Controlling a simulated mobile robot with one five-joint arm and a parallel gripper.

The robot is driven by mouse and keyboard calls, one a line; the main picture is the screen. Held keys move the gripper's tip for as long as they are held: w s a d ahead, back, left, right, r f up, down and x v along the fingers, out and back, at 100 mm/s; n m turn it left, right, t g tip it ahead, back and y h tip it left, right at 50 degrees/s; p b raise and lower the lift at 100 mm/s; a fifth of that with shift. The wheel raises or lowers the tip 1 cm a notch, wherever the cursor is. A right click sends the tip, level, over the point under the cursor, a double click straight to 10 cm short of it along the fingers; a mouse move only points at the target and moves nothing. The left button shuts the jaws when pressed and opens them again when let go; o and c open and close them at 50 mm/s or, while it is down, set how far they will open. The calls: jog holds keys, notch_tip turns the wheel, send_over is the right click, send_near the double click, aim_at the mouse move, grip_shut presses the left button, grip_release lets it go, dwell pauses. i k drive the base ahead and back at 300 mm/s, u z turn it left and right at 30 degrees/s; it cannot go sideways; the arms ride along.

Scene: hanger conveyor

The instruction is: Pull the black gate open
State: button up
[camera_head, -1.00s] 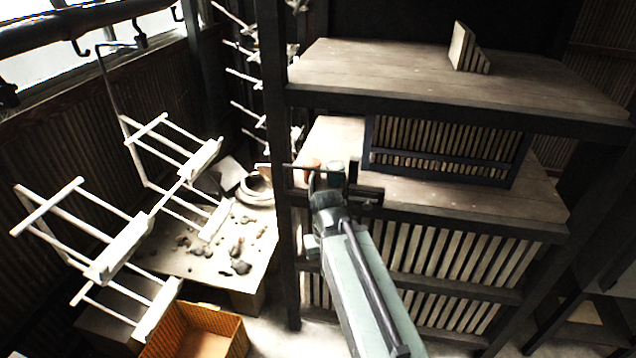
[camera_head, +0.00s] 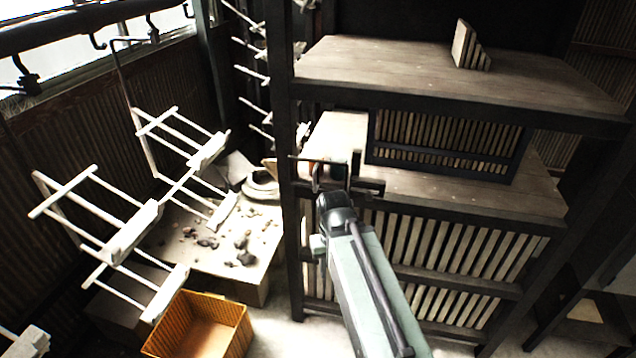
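A black-framed slatted panel (camera_head: 445,157), which looks like the black gate, stands upright on the middle shelf of the dark rack. Its left post is close to my gripper. My gripper (camera_head: 335,176) is at the left front of that shelf, left of the panel. Dark bars show at its end, and a gap seems to separate it from the panel's post, but contact cannot be told. The fingers are small and dark against the rack, so their opening is unclear. Part of the shelf's left end is hidden behind the gripper.
The rack's upright post (camera_head: 288,200) stands just left of my gripper. White hangers (camera_head: 130,232) hang from the conveyor at left. Below them are a low table (camera_head: 215,262) with scattered lumps and a yellow-orange crate (camera_head: 205,330). A stepped block (camera_head: 468,46) sits on the top shelf.

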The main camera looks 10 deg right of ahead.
aim_at(315, 185)
jog(key=k, duration=0.35)
jog(key=u, duration=1.65)
jog(key=i, duration=0.5)
jog(key=z, duration=0.1)
